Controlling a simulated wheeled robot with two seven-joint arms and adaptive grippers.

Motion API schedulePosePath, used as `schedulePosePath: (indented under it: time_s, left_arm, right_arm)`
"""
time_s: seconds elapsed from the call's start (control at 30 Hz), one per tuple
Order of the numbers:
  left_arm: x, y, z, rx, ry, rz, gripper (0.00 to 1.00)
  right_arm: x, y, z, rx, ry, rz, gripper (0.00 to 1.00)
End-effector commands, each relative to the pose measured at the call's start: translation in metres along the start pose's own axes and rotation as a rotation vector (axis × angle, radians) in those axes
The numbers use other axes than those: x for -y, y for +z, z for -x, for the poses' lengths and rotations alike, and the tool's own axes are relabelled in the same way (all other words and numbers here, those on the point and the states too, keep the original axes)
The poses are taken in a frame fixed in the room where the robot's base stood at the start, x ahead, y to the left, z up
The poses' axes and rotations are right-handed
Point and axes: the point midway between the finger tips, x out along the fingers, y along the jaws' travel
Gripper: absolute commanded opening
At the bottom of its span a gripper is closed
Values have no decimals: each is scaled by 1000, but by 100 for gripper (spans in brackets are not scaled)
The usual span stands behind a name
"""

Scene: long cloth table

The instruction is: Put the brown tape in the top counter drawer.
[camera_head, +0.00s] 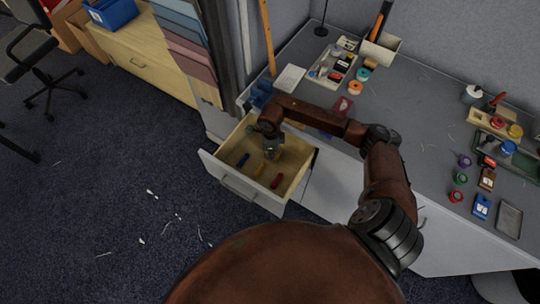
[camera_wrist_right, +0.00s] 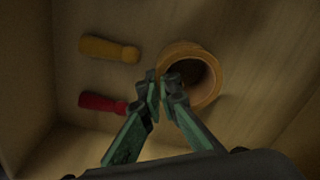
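The top counter drawer (camera_head: 222,177) is pulled open, and its wooden inside shows. My right gripper (camera_head: 273,149) reaches down into it. In the right wrist view the brown tape (camera_wrist_right: 208,92) is an orange-brown ring with its hole partly facing the camera. The fingers of my right gripper (camera_wrist_right: 165,88) are close together at the ring's left wall, one on each side, pinching it. The tape is over the drawer floor; I cannot tell whether it touches it. In the head view the gripper mostly hides the tape. My left gripper is not in view.
The drawer also holds a blue-handled tool (camera_head: 243,160), a yellow one (camera_head: 259,170) and a red one (camera_head: 276,181). The countertop (camera_head: 420,115) carries trays, tape rolls and small items. Dark carpet lies in front of the drawer, with white scraps.

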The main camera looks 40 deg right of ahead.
Motion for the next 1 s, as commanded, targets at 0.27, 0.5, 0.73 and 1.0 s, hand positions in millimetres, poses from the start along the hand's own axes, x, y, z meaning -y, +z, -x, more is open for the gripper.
schedulePosePath:
  time_s: [0.27, 0.5, 0.73, 1.0]
  left_arm:
    - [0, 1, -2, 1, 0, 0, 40]
    - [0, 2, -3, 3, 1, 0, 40]
    - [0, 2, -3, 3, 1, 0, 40]
    - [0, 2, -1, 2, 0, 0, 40]
  right_arm:
    - [0, 0, -7, 1, -2, 0, 0]
    - [0, 0, -9, 0, -1, 0, 9]
    - [0, 0, -9, 0, -1, 0, 22]
    - [0, 0, -6, 1, -1, 0, 22]
